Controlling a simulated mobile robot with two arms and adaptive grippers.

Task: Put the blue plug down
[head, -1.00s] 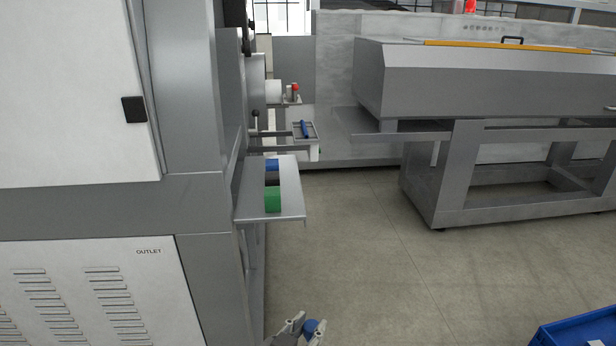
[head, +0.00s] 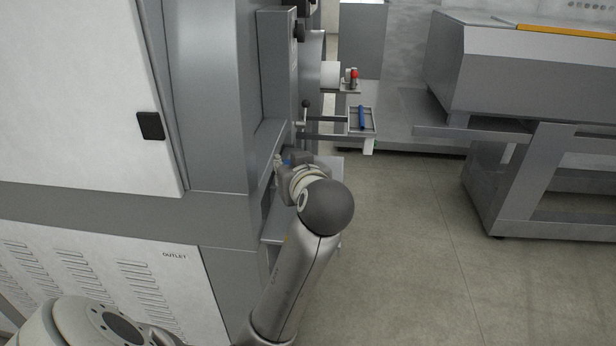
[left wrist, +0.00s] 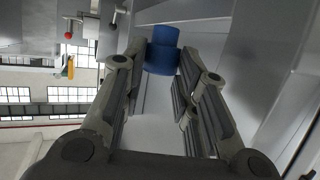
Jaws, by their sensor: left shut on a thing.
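The blue plug (left wrist: 163,58) is between the fingertips of my left gripper (left wrist: 160,68), which is shut on it. In the head view my left gripper (head: 283,164) is over the shelf (head: 334,166) on the machine's side, and only a small blue patch of the plug (head: 287,162) shows. More blue shows just beyond the plug in the left wrist view; I cannot tell whether it is part of the same piece. My arm hides most of the shelf and whatever stands on it. My right gripper is not in view.
The grey machine cabinet (head: 215,100) stands close on the left of the gripper. Open floor (head: 410,250) lies to the right.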

